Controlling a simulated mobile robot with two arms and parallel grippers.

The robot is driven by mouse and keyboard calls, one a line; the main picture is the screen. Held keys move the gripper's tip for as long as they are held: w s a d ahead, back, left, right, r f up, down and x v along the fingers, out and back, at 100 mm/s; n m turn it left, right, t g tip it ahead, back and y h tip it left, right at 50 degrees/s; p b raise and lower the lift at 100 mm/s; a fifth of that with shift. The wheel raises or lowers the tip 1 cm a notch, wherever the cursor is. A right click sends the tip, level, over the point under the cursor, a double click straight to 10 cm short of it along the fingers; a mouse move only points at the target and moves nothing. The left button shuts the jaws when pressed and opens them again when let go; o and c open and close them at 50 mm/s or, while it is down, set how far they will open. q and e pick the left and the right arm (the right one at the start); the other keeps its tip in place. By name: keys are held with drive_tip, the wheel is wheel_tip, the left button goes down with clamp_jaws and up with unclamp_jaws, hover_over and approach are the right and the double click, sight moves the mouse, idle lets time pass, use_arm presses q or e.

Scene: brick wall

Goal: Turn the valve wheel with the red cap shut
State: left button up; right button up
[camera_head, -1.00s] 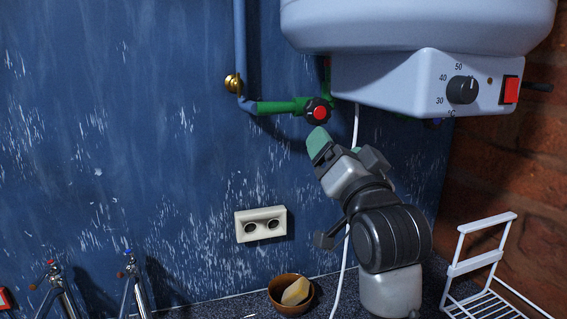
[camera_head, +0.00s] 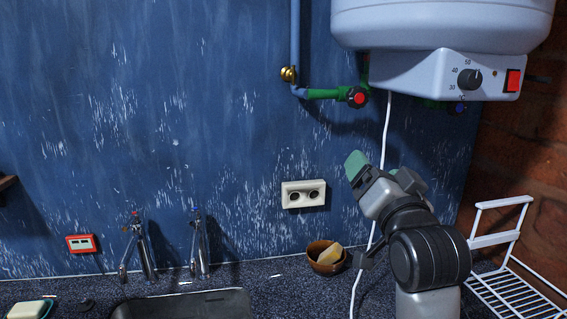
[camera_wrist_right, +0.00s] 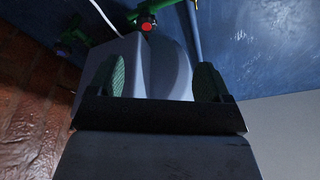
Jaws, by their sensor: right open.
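My left gripper is not in view.
The white water heater (camera_head: 440,75) overhangs at upper right. A second valve (camera_head: 457,108) sits under it. A white cable (camera_head: 384,140) hangs behind my arm. A socket (camera_head: 304,194), brown bowl (camera_head: 326,258), taps (camera_head: 200,245) and white rack (camera_head: 500,240) are lower down.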

drive_tip(key=s+d+f+n+g+h, duration=0.1)
drive_tip(key=s+d+f+g, duration=0.2)
drive_tip(key=f, duration=1)
drive_tip(key=s+f+n+g, duration=0.1)
drive_tip(key=s+f+g, duration=0.3)
drive_tip(key=f, duration=0.9)
drive_tip(key=s+d+f+n+g+h, duration=0.15)
drive_tip(key=s+f+g, duration=0.35)
drive_tip(key=s+f, duration=0.55)
drive_tip(key=s+d+f+n+g, duration=0.25)
drive_tip(key=s+f+g, duration=0.4)
drive_tip(key=s, duration=0.65)
wheel_tip(320, 180, down, 25)
drive_tip(key=a, duration=0.1)
drive_tip(key=s+d+f+g, duration=0.1)
drive_tip(key=s+d+f, duration=0.1)
drive_tip(key=s+f, duration=1.4)
wheel_tip(320, 180, down, 2)
drive_tip(key=shift+s+d+f+n, duration=0.15)
drive_tip(key=shift+d+n, duration=0.15)
drive_tip(key=shift+d, duration=0.05)
